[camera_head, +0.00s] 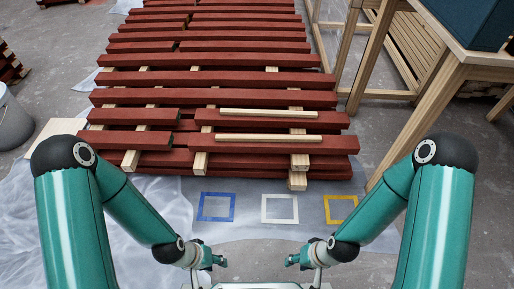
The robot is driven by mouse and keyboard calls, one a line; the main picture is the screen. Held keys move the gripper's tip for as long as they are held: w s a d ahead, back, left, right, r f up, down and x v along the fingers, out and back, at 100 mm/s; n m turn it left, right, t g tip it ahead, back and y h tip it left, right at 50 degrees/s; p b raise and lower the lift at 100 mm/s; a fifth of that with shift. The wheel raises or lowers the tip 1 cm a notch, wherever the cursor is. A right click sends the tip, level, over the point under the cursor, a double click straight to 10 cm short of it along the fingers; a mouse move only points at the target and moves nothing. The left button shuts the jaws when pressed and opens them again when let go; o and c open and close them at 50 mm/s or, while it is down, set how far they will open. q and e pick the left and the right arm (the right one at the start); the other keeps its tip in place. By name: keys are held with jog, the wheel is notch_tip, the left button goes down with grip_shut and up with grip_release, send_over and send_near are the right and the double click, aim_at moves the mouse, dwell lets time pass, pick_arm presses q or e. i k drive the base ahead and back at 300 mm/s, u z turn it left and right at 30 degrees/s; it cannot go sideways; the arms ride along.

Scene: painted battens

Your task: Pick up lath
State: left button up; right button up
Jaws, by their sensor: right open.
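Two pale, unpainted laths lie on the stack of dark red battens (220,79). The farther lath (268,113) and the nearer lath (267,138) both run left to right, on the right part of the stack's near end. My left gripper (222,261) is at the bottom of the view, in front of the stack and apart from both laths; its fingers are too small to read. My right gripper (290,261) is just right of it, also apart from the laths, and is open and empty.
Blue (201,207), white (265,208) and yellow (329,209) square outlines lie empty on the sheeting before the stack. A wooden table (455,52) stands at right. A grey bucket (12,122) is at left. Pale cross pieces jut from the stack.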

aim_at(290, 138)
jog(key=z, duration=0.15)
jog(key=i, duration=0.85)
jog(key=u, duration=0.05)
